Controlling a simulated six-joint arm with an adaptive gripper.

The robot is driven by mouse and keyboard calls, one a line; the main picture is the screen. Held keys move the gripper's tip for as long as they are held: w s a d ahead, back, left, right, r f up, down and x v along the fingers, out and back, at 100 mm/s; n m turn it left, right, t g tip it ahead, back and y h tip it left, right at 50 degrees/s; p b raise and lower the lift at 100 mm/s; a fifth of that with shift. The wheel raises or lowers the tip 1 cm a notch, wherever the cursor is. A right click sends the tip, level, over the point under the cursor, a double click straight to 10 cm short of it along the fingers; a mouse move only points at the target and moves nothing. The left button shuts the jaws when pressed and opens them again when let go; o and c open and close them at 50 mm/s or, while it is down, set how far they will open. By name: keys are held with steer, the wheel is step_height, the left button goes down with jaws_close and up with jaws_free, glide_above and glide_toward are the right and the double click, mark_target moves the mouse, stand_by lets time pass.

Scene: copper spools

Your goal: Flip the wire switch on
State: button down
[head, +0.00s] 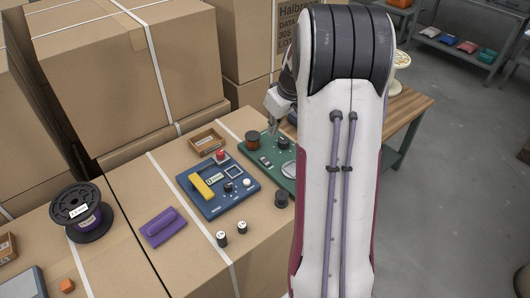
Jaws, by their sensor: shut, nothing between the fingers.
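A green board (262,171) lies on the cardboard boxes, partly hidden behind my arm. It carries a copper-brown spool (252,141), a small grey and black part (265,161) that may be a switch, and a dark round knob (284,142). I cannot tell which part is the wire switch or how it is set. My gripper (272,130) points down above the far part of the green board, between the spool and the knob. It is shut and empty. Whether its tips touch anything is too small to tell.
A blue panel (213,206) with a yellow handle (204,187) and a red button (221,155) lies left of the green board. A small open box (206,142), purple block (163,227) and black-flanged spool (82,211) stand around it. Tall cartons (135,70) rise behind.

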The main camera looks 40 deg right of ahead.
steer(key=shift+f, duration=0.15)
glide_above(265, 162)
steer(key=f, duration=1.1)
steer(key=shift+w+d+f, duration=0.2)
steer(key=shift+w+f, duration=0.05)
steer(key=shift+f, duration=0.05)
steer(key=shift+w+f, duration=0.1)
steer(key=shift+f, duration=0.65)
steer(key=shift+w+a+f+g, duration=0.1)
steer(key=shift+w+f+g, duration=0.15)
steer(key=shift+g, duration=0.05)
steer(key=shift+f+g, duration=0.15)
steer(key=shift+g, duration=0.15)
steer(key=shift+s, duration=0.9)
steer(key=shift+r, duration=0.25)
